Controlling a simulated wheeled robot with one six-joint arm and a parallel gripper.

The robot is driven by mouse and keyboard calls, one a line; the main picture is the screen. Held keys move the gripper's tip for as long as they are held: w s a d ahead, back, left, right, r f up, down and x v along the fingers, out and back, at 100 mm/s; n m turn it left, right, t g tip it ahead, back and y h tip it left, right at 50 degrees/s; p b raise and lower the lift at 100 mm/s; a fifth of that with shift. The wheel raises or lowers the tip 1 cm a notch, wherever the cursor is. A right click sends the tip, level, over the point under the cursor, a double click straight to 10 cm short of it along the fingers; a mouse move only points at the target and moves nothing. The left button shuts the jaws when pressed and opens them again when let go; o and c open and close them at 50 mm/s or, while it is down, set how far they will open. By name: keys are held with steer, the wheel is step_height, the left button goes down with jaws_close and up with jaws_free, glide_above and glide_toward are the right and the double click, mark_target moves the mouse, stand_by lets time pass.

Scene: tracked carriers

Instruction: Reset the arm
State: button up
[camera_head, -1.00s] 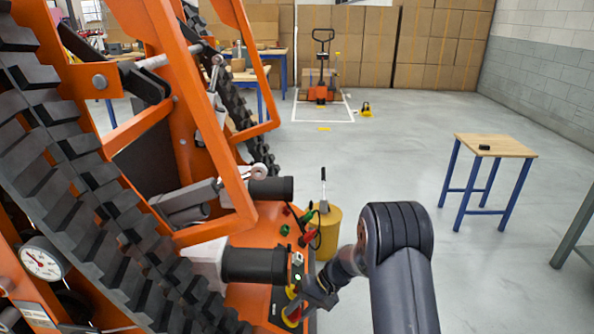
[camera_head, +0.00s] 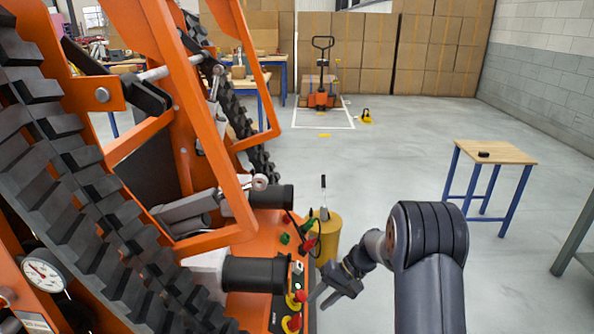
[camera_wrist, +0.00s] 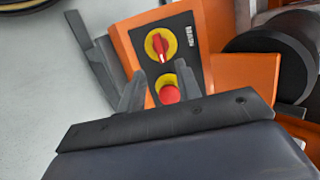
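My gripper (camera_head: 333,293) is at the lower centre of the head view, just right of the orange tracked carrier (camera_head: 255,243). Its two fingers stand apart with nothing held between them. In the wrist view the fingers (camera_wrist: 158,90) point at an orange control panel (camera_wrist: 135,45). The panel carries a red rotary switch on a yellow disc (camera_wrist: 159,45) and a red button on a yellow disc (camera_wrist: 168,92), which shows between the fingers. I cannot tell how far the fingertips are from the panel.
A yellow cylinder (camera_head: 328,238) with an upright lever stands beyond my gripper. A small blue-legged table (camera_head: 505,151) with a dark item stands at the right. A pallet truck (camera_head: 321,95) stands at the back. Open grey floor lies between them.

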mark_target(300, 319)
steer(key=b+x, duration=0.1)
steer(key=x, duration=0.8)
steer(key=shift+f, duration=0.15)
steer(key=n+h, duration=0.1)
steer(key=n, duration=0.4)
steer(key=shift+a+p, duration=0.1)
steer(key=shift+p, duration=0.25)
steer(key=shift+s+n+t+h+p, duration=0.15)
steer(key=shift+n+p, duration=0.2)
steer(key=shift+n, duration=0.55)
steer(key=shift+w+n+t+h+p, duration=0.15)
steer(key=shift+n+p, duration=0.2)
steer(key=shift+n, duration=0.55)
steer(key=shift+s, duration=0.1)
